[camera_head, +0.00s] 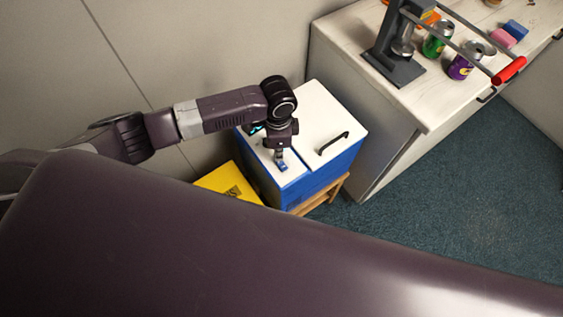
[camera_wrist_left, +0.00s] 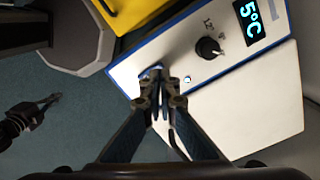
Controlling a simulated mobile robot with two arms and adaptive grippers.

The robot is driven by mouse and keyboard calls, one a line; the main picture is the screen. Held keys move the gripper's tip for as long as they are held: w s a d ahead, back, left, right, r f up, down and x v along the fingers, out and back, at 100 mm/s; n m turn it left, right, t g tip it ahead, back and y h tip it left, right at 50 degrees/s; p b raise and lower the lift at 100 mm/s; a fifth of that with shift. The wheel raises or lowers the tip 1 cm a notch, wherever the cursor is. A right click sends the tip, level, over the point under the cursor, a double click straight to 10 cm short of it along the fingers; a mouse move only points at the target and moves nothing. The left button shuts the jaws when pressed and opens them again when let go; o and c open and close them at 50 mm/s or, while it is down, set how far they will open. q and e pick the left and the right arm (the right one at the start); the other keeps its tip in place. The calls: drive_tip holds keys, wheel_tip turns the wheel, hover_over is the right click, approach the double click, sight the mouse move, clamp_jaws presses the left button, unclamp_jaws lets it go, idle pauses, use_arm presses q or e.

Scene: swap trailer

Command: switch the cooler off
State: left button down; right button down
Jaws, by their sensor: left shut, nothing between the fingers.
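The cooler (camera_head: 318,108) is a blue box with a white top, standing beside the counter in the head view. In the left wrist view its white top (camera_wrist_left: 250,110) carries a lit display (camera_wrist_left: 250,20) reading 5°C, a black knob (camera_wrist_left: 208,48) and a small round button (camera_wrist_left: 187,79). A small blue switch (camera_wrist_left: 150,71) sits near the panel's edge. My left gripper (camera_wrist_left: 160,90) is shut and empty, its tips right at the switch and partly hiding it; contact is unclear. It points down over the panel in the head view (camera_head: 280,158). My right gripper (camera_wrist_left: 46,102) seems to show dimly at the left wrist view's edge.
A black handle (camera_head: 333,143) stands up from the cooler's lid. A yellow box (camera_head: 228,183) is beside the cooler, against the wall. The counter (camera_head: 345,45) holds a grey can press (camera_head: 393,65) with a red-handled lever and several cans. Open carpet lies at right.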

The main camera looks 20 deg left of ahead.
use_arm(q)
drive_tip(key=shift+f+b, duration=0.55)
drive_tip(key=shift+f, duration=0.55)
idle(0.6)
wheel_tip(320, 180, up, 7)
drive_tip(key=p, duration=0.8)
idle(0.4)
